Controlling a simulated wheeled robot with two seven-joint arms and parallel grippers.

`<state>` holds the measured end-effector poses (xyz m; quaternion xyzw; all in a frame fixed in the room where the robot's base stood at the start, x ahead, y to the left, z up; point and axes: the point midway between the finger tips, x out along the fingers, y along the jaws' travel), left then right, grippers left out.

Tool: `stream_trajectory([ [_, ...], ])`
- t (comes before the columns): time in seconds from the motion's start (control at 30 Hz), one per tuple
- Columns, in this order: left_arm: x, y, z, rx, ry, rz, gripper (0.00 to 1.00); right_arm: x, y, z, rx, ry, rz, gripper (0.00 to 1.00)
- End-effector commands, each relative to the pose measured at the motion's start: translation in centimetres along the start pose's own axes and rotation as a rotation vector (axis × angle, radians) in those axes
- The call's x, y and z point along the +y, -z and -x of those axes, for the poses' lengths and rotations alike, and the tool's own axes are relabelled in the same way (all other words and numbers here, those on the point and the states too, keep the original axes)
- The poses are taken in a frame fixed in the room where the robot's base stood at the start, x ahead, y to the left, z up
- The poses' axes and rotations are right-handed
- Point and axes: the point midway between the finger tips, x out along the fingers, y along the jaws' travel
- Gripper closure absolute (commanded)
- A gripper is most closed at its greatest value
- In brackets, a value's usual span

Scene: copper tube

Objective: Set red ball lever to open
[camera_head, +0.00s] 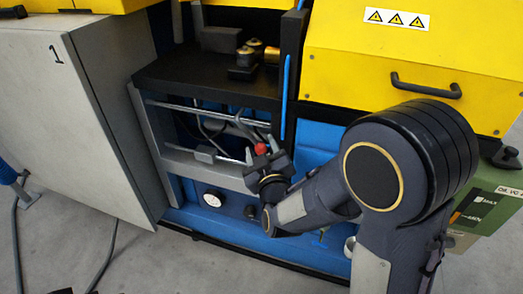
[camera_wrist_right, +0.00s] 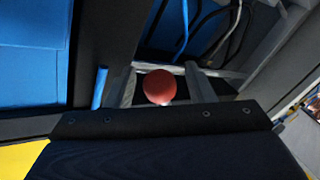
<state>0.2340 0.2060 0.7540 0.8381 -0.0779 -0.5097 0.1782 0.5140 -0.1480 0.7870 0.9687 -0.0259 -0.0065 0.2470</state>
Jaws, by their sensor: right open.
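The red ball (camera_head: 261,149) of the lever shows in the head view, low in the machine's open bay at the tip of my right gripper (camera_head: 262,152). In the right wrist view the red ball (camera_wrist_right: 160,87) lies between the two grey fingers of my right gripper (camera_wrist_right: 160,84). The fingers are open, with a gap on each side of the ball. Only a short pale bit of the lever's stem shows under the ball; the rest is hidden. My left gripper is not in view.
A grey rail (camera_head: 205,111) and dark hoses run behind the ball. A black shelf (camera_head: 190,75) with brass parts is above. A grey cabinet (camera_head: 85,110) stands left, and a blue panel (camera_head: 320,140) is right of the bay. A yellow cover with a black handle (camera_head: 425,84) is above my right arm.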

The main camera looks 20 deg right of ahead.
Motion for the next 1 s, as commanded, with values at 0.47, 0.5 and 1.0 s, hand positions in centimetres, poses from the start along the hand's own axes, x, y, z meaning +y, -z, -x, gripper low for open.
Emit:
stream_trajectory([
  [0.47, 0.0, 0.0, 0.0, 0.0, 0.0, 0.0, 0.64, 0.0, 0.0, -0.1, 0.0, 0.0, -0.001, 0.81],
  [0.5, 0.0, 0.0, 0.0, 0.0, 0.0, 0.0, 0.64, 0.0, 0.0, -0.1, 0.0, 0.0, -0.001, 0.86],
  [1.0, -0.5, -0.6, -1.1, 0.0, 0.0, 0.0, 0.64, -0.5, -0.4, -0.2, 0.017, -0.011, -0.034, 1.0],
])
